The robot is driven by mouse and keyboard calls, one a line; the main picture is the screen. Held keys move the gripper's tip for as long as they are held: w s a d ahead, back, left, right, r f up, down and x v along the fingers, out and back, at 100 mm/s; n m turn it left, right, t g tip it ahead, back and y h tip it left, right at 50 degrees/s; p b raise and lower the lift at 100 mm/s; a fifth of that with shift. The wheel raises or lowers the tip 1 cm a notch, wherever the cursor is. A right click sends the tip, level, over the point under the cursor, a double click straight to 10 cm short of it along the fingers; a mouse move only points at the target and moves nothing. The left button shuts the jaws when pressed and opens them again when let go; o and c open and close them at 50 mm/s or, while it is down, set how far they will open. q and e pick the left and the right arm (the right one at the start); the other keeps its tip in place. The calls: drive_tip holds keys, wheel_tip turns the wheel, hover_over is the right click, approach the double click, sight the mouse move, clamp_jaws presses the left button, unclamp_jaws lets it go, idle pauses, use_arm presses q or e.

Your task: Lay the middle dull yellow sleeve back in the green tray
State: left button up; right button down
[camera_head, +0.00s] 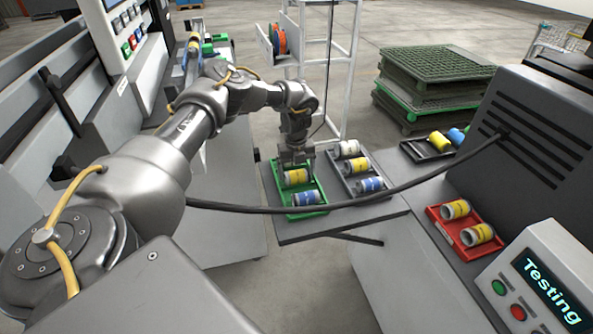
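The green tray (323,209) lies on a grey shelf in the middle of the camera_head view. A dull yellow sleeve with grey ends (295,176) is in or just over its middle part, and a blue sleeve (307,198) lies in its near part. My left gripper (297,170) points down at the yellow sleeve, its fingers beside it. I cannot tell whether the fingers press on the sleeve, or whether the sleeve touches the tray floor. The tray's far part is partly hidden by the gripper. My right gripper is not in view.
A grey tray (378,196) with white, yellow and blue sleeves stands right beside the green one. A red tray (447,231) holds two yellow sleeves. A black tray (413,152) holds more sleeves. A dark cable (400,183) crosses in front. A white frame (343,100) rises behind.

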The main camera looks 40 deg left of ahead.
use_arm(q)
drive_tip(key=shift+o, duration=1.2)
wheel_tip(320, 180, up, 17)
drive_tip(key=p, duration=0.5)
drive_tip(key=shift+f, duration=0.15)
drive_tip(key=shift+w+a, duration=0.1)
drive_tip(key=shift+a, duration=0.05)
